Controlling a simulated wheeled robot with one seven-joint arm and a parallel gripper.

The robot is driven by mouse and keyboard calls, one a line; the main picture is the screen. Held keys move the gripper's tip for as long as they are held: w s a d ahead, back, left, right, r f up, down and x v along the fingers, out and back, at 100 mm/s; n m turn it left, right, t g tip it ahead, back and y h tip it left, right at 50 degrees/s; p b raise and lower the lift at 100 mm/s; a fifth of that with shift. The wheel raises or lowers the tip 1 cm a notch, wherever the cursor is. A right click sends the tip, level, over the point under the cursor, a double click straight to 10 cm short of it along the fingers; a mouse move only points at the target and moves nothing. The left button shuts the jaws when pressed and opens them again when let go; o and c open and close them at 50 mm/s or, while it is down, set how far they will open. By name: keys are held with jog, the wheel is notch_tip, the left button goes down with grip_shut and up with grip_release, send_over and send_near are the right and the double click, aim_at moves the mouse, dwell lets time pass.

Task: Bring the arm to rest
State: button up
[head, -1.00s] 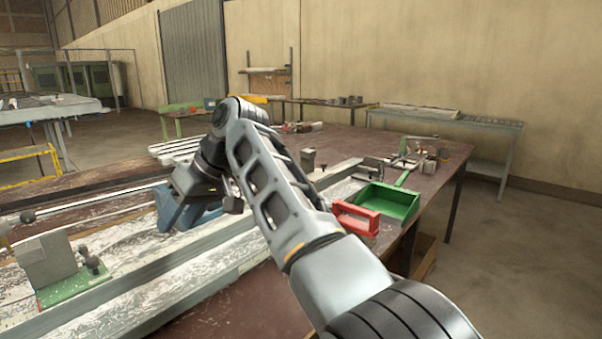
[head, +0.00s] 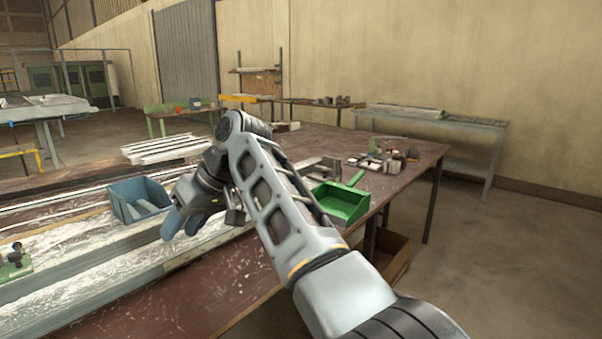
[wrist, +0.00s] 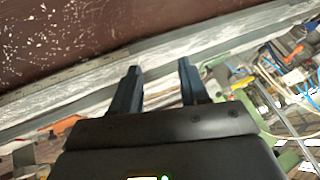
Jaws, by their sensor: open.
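My gripper (head: 183,222) is on the left of my arm in the head view, over the long pale metal profiles on the bench. In the wrist view my gripper (wrist: 156,72) shows two dark fingers apart with nothing between them. Beyond the fingertips lie a pale metal rail (wrist: 96,80) and the dark red bench top (wrist: 60,35). I cannot tell the exact gap between the fingers and the rail.
A blue bin (head: 140,203) stands just left of my gripper. A green dustpan (head: 340,204) lies right of my arm on the brown bench (head: 235,283). Small items (head: 385,160) sit at the bench's far right. White profiles (head: 165,148) are stacked behind. Open floor lies to the right.

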jog(key=s+d+f+m+t, duration=0.2)
jog(key=d+f, duration=0.3)
jog(key=f, duration=0.6)
jog(key=s+d+f+m+t, duration=0.2)
jog(key=d+f, duration=0.3)
jog(key=f, duration=0.6)
jog(key=s+d+f+m+t+h, duration=0.2)
jog(key=s+d+f+m+t, duration=0.2)
jog(key=s+d+f, duration=0.95)
jog(key=s+d+r+m+t+h, duration=0.1)
jog(key=s+d+r+t+h, duration=0.15)
jog(key=s+d, duration=0.65)
jog(key=s+d+r+m+t+h, duration=0.15)
jog(key=s+d+r, duration=0.3)
jog(key=s, duration=0.85)
jog(key=s+d+r+t, duration=0.1)
jog(key=s+d+r, duration=0.2)
jog(key=s+r, duration=0.3)
jog(key=s+d+r+t+h, duration=0.1)
jog(key=s+d+r, duration=0.2)
jog(key=s+r, duration=0.3)
notch_tip(320, 180, up, 4)
jog(key=shift+s+r+t, duration=0.15)
jog(key=shift+s+t, duration=0.05)
jog(key=shift+t, duration=0.1)
